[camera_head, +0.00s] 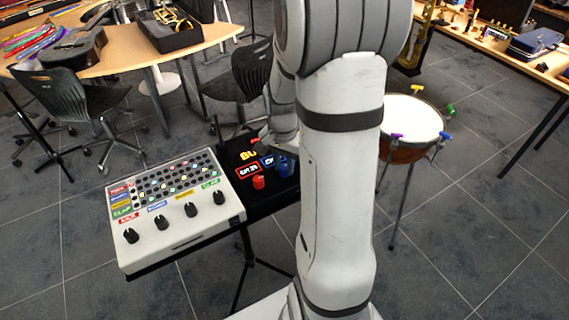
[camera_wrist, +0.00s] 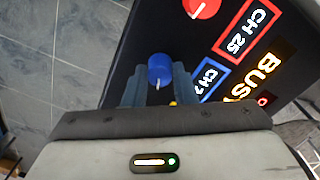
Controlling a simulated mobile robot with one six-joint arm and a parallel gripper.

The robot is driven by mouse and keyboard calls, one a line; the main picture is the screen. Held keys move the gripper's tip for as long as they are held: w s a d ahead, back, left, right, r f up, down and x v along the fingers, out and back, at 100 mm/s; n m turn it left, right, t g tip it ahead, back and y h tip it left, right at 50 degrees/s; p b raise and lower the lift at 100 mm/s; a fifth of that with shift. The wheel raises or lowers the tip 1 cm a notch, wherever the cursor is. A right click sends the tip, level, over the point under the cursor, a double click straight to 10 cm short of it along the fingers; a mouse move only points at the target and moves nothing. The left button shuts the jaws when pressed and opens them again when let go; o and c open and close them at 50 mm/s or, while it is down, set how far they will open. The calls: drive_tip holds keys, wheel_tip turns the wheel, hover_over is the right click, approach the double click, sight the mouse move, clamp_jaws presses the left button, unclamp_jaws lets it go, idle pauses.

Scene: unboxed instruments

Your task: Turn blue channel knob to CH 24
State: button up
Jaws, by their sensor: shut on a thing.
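The blue channel knob (camera_wrist: 159,70) stands on a black panel (camera_wrist: 140,38) with a white pointer line on it. In the head view the blue knob (camera_head: 285,167) is near the panel's right side, partly hidden by my arm. My gripper (camera_wrist: 156,80) is shut on the blue knob, one finger on each side. A blue-framed display (camera_wrist: 207,76) beside it begins "CH 2"; its last digit is hidden by a finger. The red knob (camera_wrist: 201,7) is next to a red-framed display (camera_wrist: 246,33) reading CH 25.
A yellow lit "BUSY" sign (camera_wrist: 260,72) is on the panel. A white drum machine (camera_head: 178,205) with black knobs stands to the left of the panel on the same stand. A drum (camera_head: 408,127) stands to the right of my arm.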

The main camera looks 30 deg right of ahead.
sight(283, 166)
idle(0.5)
drive_tip(key=o, duration=1)
wheel_tip(283, 166, up, 8)
drive_tip(key=shift+w+f, duration=0.1)
